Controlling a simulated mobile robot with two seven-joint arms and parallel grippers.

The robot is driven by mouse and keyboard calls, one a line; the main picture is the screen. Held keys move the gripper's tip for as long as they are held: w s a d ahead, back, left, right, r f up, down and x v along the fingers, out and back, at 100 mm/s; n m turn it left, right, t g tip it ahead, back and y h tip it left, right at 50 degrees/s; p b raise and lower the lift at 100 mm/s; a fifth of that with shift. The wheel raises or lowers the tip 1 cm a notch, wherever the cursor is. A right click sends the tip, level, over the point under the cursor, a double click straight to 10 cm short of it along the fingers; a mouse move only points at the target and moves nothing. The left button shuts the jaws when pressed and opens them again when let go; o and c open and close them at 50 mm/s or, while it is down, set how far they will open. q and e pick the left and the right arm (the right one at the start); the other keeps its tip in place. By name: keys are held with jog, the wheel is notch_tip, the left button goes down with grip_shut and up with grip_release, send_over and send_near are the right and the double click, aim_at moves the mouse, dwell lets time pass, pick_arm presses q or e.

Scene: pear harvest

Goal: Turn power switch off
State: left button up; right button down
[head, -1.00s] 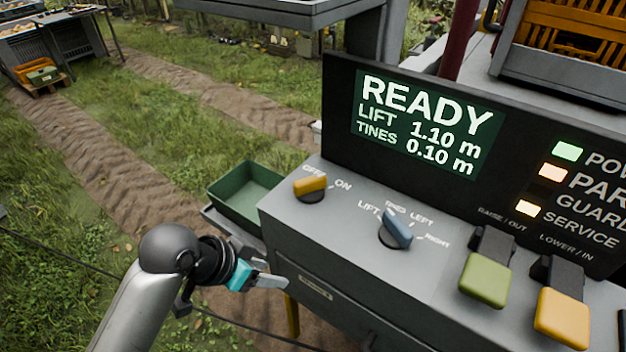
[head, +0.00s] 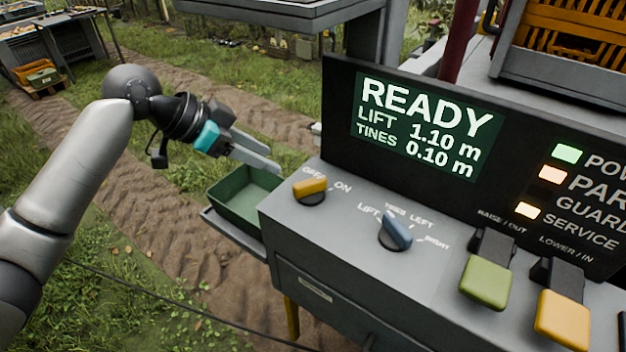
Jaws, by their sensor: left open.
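The power switch (head: 310,187) is a yellow rotary knob on a dark round base, at the left end of the grey console top (head: 350,265). The labels OFF and ON stand beside it, and its bar points toward ON. My left gripper (head: 262,158) is open and empty, in the air to the upper left of the knob, above the green tray. Its fingers point right, toward the console, and touch nothing visible. My right gripper is not in view. The display (head: 427,126) reads READY, LIFT 1.10 m, TINES 0.10 m.
A blue selector knob (head: 395,232) sits right of the power switch. A green lever (head: 485,281) and a yellow lever (head: 562,318) stand further right. Indicator lamps (head: 567,152) glow beside the display. The green tray (head: 240,205) adjoins the console's left side.

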aim_at(312, 181)
pick_arm(q)
jog(key=b+x, duration=0.1)
jog(key=x, duration=1.2)
jog(key=shift+w+d+f, duration=0.1)
jog(key=shift+d+f, duration=0.15)
jog(key=shift+f, duration=0.05)
grip_shut()
